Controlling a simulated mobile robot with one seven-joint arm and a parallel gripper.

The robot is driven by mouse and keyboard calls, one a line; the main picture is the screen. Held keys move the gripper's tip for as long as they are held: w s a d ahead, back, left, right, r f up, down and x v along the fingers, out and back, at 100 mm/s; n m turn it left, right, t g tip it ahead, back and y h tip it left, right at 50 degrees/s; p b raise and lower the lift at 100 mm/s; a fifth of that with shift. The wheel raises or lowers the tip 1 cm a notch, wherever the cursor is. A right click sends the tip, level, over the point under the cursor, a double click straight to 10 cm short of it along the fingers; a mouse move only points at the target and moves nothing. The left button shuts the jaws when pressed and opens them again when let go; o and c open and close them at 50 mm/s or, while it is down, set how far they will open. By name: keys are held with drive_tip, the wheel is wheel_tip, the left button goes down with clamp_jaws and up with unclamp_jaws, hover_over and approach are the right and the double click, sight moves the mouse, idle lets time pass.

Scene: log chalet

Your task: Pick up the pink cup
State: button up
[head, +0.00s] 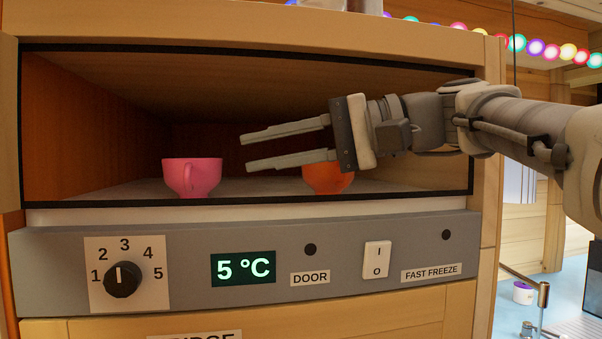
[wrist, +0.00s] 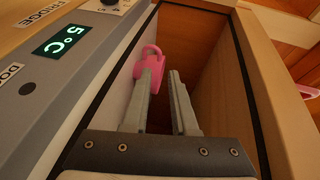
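The pink cup (head: 192,177) stands upright on the shelf of an open compartment (head: 110,192), at its left side in the head view. Its handle faces the front. My gripper (head: 242,151) is open and empty, to the right of the cup and a little higher, pointing left towards it. In the wrist view the pink cup (wrist: 150,66) shows beyond the fingertips (wrist: 166,75), partly hidden by the finger on the left. The fingers look apart from the cup in the head view.
An orange cup (head: 328,178) stands on the shelf below and behind my gripper, partly hidden by it. The compartment has a dark frame and wooden walls. Below it is a grey control panel (head: 200,240) with a dial and a display. The shelf between the cups looks clear.

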sight(192, 165)
drive_tip(key=a, duration=0.2)
drive_tip(key=a+f+p, duration=0.1)
drive_tip(key=a, duration=0.5)
drive_tip(key=shift+w+f+p, duration=0.25)
drive_tip(key=shift+w+p, duration=0.05)
clamp_jaws()
idle(1.1)
